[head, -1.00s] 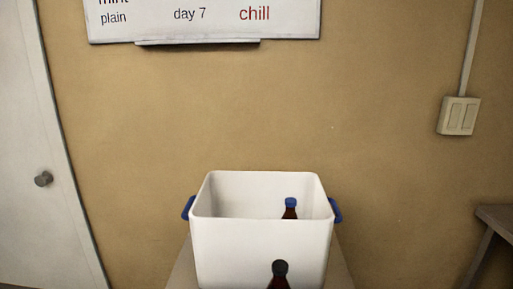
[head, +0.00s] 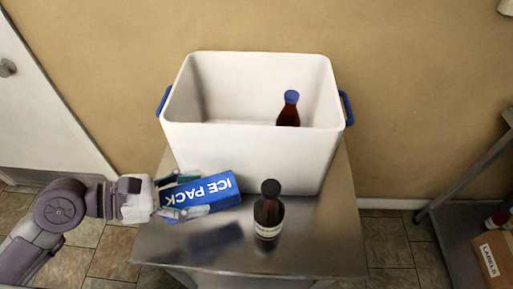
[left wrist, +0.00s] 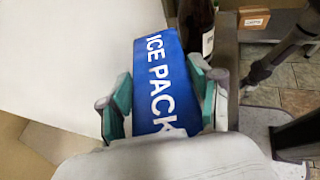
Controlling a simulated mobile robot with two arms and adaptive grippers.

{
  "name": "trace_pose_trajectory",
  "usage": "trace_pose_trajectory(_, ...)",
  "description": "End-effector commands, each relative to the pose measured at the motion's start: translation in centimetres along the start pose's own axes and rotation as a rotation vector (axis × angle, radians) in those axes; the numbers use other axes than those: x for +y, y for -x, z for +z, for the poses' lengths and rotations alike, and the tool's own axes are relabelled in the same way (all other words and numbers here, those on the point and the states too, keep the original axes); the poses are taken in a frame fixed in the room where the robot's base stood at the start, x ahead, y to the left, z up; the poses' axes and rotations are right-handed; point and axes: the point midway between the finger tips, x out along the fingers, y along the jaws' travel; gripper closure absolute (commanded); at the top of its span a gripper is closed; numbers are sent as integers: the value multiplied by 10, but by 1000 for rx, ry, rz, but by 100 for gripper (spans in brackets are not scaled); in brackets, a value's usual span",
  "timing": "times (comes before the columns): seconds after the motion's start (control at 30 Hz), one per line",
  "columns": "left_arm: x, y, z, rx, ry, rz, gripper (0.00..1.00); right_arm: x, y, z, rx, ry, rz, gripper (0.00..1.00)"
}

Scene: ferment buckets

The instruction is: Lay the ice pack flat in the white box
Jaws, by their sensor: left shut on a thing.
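The white box (head: 235,150) stands open on a steel table, with blue handles on its sides. A dark bottle with a blue cap (head: 289,110) stands inside it at the right. My left gripper (head: 182,197) is shut on the blue ice pack (head: 208,192), in front of the box's left front wall and above the table. In the left wrist view the ice pack (left wrist: 160,75) lies between the two green finger pads of the gripper (left wrist: 162,105). The box's white wall (left wrist: 80,55) fills the left there. My right gripper is not in view.
A dark bottle with a black cap (head: 268,213) stands on the steel table (head: 310,245) in front of the box, right of the ice pack.

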Motion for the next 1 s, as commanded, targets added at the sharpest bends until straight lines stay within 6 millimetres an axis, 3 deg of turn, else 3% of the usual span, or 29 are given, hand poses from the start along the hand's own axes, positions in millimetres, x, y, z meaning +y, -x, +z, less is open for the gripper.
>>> trace_pose_trajectory(0.17,-6,-1,1,-2,-1,-14,90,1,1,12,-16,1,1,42)
trace_pose_trajectory(0.43,-5,-18,-41,-2,4,-13,90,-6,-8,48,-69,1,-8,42)
trace_pose_trajectory(0.57,-5,-24,-54,-2,1,-12,90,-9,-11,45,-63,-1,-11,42)
trace_pose_trajectory(0.8,-5,-35,-81,-2,2,-11,90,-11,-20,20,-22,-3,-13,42)
trace_pose_trajectory(1.0,-5,-39,-91,-2,-1,-11,90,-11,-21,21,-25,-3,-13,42)
